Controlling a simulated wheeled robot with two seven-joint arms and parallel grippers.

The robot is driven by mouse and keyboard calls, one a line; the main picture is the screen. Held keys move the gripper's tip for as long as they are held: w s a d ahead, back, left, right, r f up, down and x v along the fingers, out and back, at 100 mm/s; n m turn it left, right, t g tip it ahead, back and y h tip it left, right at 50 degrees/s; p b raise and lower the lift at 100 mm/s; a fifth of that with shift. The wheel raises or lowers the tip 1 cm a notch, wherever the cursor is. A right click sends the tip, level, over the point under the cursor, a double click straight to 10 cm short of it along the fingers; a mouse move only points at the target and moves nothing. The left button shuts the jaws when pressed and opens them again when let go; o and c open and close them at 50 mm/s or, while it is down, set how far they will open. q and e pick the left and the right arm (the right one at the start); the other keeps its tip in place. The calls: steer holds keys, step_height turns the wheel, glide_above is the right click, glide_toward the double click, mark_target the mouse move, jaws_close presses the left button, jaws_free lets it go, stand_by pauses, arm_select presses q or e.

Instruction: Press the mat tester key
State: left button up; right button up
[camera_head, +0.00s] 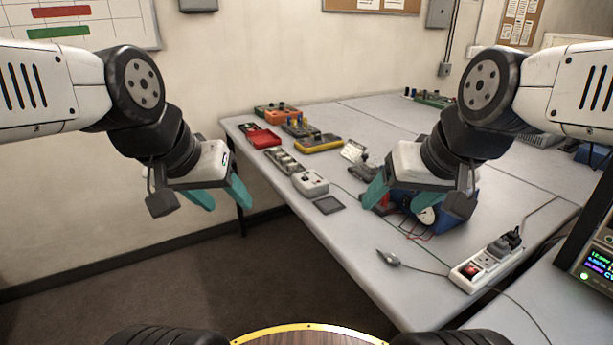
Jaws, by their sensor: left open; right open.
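A small white box (310,183) with a dark spot on its top sits near the left edge of the table (390,282). A dark square pad (328,204) lies flat just in front of it. The box may be the mat tester; its key is too small to make out. My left gripper (229,205) is open and empty, in the air left of the table. My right gripper (397,201) is open over the table, right of the pad, and hides part of a blue device (428,218) behind it.
Beyond the white box are a row of grey modules (284,161), a red case (263,138) and a yellow multimeter (319,144). A white power strip (486,262) and a cabled grey probe (388,257) lie at front right. A lit instrument (598,262) stands at far right.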

arm_select(q)
jaws_close()
stand_by(1.7)
